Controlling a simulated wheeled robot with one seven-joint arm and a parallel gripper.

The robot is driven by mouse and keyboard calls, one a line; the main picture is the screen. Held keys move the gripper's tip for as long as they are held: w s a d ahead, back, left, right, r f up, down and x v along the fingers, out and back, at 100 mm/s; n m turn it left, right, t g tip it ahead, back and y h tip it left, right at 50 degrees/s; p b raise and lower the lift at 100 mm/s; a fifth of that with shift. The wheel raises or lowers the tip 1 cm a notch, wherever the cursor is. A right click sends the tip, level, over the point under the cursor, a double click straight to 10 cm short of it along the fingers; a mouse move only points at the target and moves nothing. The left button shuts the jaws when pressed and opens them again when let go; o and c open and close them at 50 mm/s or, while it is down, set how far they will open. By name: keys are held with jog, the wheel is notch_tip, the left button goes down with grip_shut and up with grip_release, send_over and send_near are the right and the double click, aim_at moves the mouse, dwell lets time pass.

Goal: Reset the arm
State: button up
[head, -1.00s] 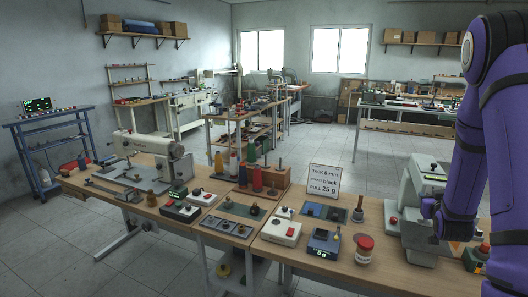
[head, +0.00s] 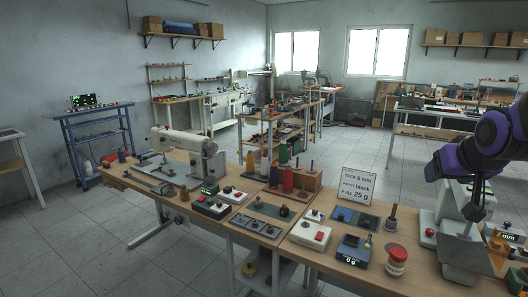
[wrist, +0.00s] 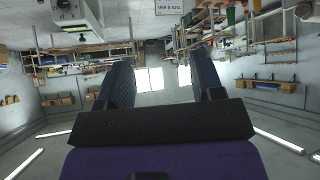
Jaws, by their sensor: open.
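My purple arm (head: 492,140) is at the right of the head view, bent and raised above the right end of the workbench. My gripper (head: 470,210) hangs at its end, in front of the grey-white machine at the right. In the wrist view my gripper (wrist: 164,85) shows two dark padded fingers spread wide apart, with nothing between them. That view is upside down and looks out over the room, with the windows between the fingers.
The wooden workbench (head: 160,207) carries a sewing machine (head: 185,155), thread cones (head: 287,180), button boxes (head: 310,235), a red-topped pot (head: 397,260) and a sign (head: 357,186). The grey-white machine (head: 455,200) is close to my arm. Open floor (head: 60,240) lies at the left.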

jog(key=s+a+r+n+g+y, duration=0.1)
jog(key=s+a, duration=0.3)
jog(key=s, duration=0.5)
jog(key=s+a+r+n+g+y, duration=0.1)
jog(key=s+a+r+g, duration=0.1)
jog(key=s+a, duration=0.3)
jog(key=s, duration=0.4)
jog(key=shift+s+r+g, duration=0.25)
jog(key=shift+s+g, duration=0.1)
jog(key=shift+g, duration=0.05)
dwell(1.0)
